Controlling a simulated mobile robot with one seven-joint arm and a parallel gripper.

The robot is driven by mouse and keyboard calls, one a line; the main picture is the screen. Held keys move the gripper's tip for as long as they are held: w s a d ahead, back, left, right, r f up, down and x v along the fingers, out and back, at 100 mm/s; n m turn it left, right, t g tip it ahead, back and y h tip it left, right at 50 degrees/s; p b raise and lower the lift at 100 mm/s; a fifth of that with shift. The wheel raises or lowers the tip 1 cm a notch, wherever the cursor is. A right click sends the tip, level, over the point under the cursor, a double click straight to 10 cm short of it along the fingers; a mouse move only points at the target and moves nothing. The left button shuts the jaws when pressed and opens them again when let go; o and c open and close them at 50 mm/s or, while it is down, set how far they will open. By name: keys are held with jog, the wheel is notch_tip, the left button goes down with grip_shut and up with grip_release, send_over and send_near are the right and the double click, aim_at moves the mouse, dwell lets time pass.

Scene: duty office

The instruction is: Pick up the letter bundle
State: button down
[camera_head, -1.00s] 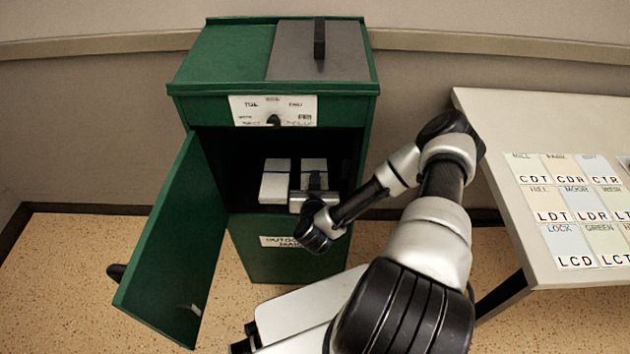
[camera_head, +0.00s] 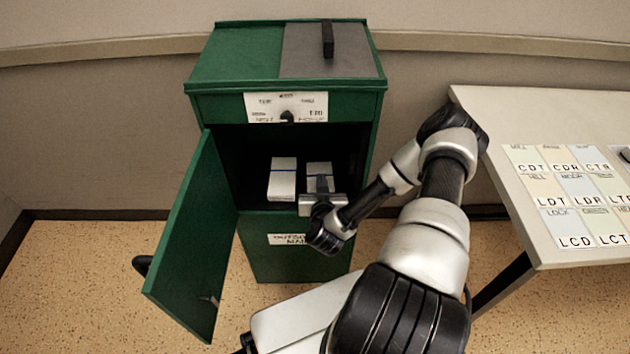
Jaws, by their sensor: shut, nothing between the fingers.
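Two pale letter bundles with dark bands lie side by side inside the open green cabinet (camera_head: 217,70). The left bundle (camera_head: 282,180) is in full view. The right bundle (camera_head: 319,168) is partly hidden by my gripper (camera_head: 321,186), which is at its near end. My gripper is shut and empty, and its fingers overlap the right bundle in the picture. Whether they touch it is hard to tell.
The cabinet door (camera_head: 190,240) is swung open to the left. A table (camera_head: 490,110) with rows of lettered cards (camera_head: 575,190) stands at the right. The cabinet's side walls and upper panel bound the opening. Speckled floor (camera_head: 90,270) is clear at left.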

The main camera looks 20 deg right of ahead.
jog(key=s, duration=0.1)
jog(key=s+a+f, duration=0.1)
jog(key=shift+s+a+p, duration=0.2)
jog(key=shift+s+p, duration=0.15)
jog(key=shift+s, duration=0.05)
jog(key=shift+s+d+f, duration=0.1)
jog(key=shift+d+r+p, duration=0.1)
jog(key=shift+r+p, duration=0.65)
jog(key=shift+r, duration=0.05)
jog(key=shift+w+d, duration=0.1)
jog(key=shift+w, duration=0.1)
